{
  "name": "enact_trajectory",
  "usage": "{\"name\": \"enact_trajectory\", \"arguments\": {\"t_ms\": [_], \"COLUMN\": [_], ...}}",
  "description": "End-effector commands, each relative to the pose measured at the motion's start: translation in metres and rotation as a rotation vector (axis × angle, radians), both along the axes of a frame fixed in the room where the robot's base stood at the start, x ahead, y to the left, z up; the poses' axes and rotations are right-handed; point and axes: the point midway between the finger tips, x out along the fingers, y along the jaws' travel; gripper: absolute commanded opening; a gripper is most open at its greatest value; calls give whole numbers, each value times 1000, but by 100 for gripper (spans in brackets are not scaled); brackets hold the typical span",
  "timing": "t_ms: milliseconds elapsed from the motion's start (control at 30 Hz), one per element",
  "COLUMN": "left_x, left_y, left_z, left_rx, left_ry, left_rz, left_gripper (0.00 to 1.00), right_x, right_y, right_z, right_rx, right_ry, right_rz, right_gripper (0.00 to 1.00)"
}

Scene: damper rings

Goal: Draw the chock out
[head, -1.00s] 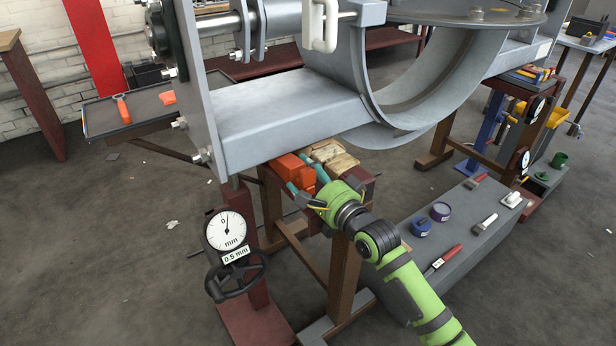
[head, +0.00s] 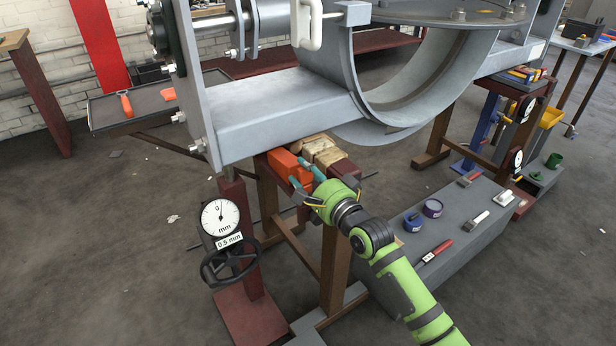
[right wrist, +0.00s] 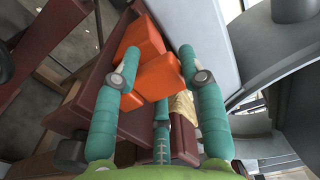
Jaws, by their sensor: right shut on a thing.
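The chock (head: 282,163) is a bright orange block with a stepped shape. It lies on the dark red top of a wooden trestle, under the edge of the grey steel beam (head: 280,105). My right gripper (head: 309,177) has teal fingers and is shut on the chock from the front. In the right wrist view the chock (right wrist: 158,77) sits between the two fingertips, and its far part reaches up beside the grey metal. The gripper hides part of the chock's near end in the head view. My left gripper is not in view.
Pale wooden blocks (head: 322,150) lie right beside the chock. A dial gauge (head: 221,217) with a black handwheel stands left of the trestle. A low grey bench (head: 455,225) with tins and brushes is to the right. Open floor lies at the left.

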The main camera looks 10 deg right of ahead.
Motion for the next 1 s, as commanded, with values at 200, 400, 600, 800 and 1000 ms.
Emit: {"name": "enact_trajectory", "arguments": {"t_ms": [200,400,600,800,1000], "left_x": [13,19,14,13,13], "left_y": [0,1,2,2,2], "left_z": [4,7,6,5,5], "left_rx": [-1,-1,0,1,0], "left_ry": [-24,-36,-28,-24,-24], "left_rz": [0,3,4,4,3], "left_gripper": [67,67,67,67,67], "right_x": [-2,-2,-2,-14,-52], "right_y": [0,0,0,-6,-21], "right_z": [-8,-6,-4,-5,-5], "right_rx": [-4,-3,-2,-2,-3], "right_ry": [15,13,9,10,11], "right_rz": [2,1,1,0,1], "right_gripper": [0,68,68,68,68]}}
